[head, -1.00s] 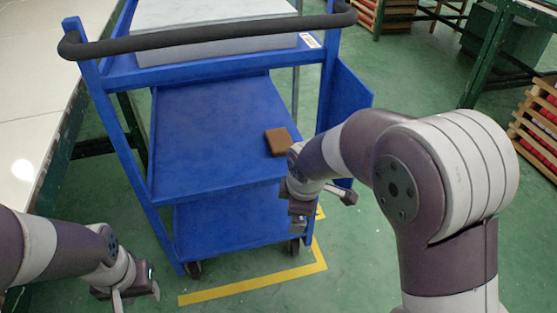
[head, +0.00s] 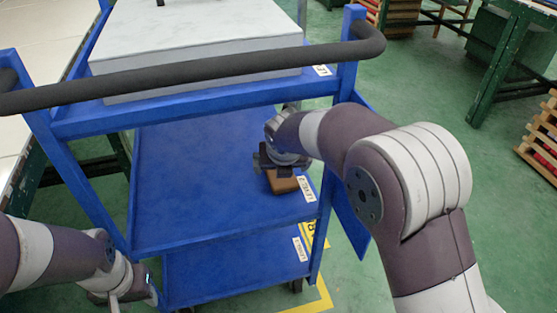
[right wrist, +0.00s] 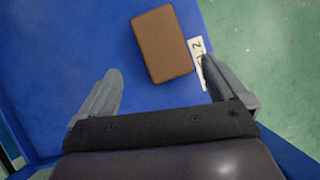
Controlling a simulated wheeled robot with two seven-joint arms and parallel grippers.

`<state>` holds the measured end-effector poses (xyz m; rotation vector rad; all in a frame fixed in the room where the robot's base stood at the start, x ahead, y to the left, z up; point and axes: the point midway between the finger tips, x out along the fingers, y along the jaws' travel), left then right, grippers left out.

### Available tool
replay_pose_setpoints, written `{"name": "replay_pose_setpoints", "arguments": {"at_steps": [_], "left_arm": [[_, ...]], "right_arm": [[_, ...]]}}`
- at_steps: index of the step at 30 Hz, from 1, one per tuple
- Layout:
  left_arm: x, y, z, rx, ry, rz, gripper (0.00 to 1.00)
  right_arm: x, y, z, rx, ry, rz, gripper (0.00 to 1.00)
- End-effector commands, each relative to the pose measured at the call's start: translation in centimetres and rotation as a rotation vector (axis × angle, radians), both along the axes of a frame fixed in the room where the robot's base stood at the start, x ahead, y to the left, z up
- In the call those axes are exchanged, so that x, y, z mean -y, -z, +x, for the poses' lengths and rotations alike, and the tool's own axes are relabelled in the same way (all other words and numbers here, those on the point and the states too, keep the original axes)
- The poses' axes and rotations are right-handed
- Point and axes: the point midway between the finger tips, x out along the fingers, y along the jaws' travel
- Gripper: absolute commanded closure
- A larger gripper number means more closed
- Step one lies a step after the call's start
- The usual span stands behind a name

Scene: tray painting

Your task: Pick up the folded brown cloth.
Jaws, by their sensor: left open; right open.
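The folded brown cloth (head: 283,184) is a small flat block on the middle shelf of the blue cart, near its right edge. In the right wrist view the cloth (right wrist: 160,42) lies ahead, between the lines of the two fingers and nearer the right one. My right gripper (head: 276,168) is open and empty, over the shelf at the cloth, and hides part of it in the head view. The right wrist view shows its spread fingers (right wrist: 161,72). My left gripper (head: 130,300) is open, low at the left beside the cart; its fingertips are hard to make out.
The blue cart's middle shelf (head: 190,190) is otherwise bare. A label (right wrist: 198,62) lies beside the cloth.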

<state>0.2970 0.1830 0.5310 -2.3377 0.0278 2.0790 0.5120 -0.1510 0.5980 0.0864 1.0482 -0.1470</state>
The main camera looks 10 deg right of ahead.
Motion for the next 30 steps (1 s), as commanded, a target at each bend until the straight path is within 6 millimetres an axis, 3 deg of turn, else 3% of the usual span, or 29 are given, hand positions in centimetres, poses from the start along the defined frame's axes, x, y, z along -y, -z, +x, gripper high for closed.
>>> {"name": "replay_pose_setpoints", "arguments": {"at_steps": [5,10,14,21,26,30], "left_arm": [[0.0,2.0,0.0,-0.001,0.0,0.0,0.57],[0.0,5.4,-0.1,-0.001,0.0,0.0,0.57],[0.0,6.1,-0.1,-0.001,0.0,0.0,0.57],[0.0,5.9,0.0,0.0,0.0,0.0,0.57],[0.0,5.9,0.0,0.0,0.0,0.0,0.57],[0.0,5.9,0.0,0.0,0.0,0.0,0.57]], "right_arm": [[0.2,2.5,1.0,-0.001,-0.002,-0.002,0.0],[0.8,5.7,2.6,-0.001,0.0,-0.001,0.0],[0.9,6.6,3.5,-0.002,-0.001,0.0,0.0],[0.9,6.5,3.7,-0.002,-0.001,0.0,0.0],[0.9,6.4,3.7,-0.002,-0.001,0.0,0.47],[0.9,6.4,3.7,-0.001,-0.001,0.0,0.47]]}}
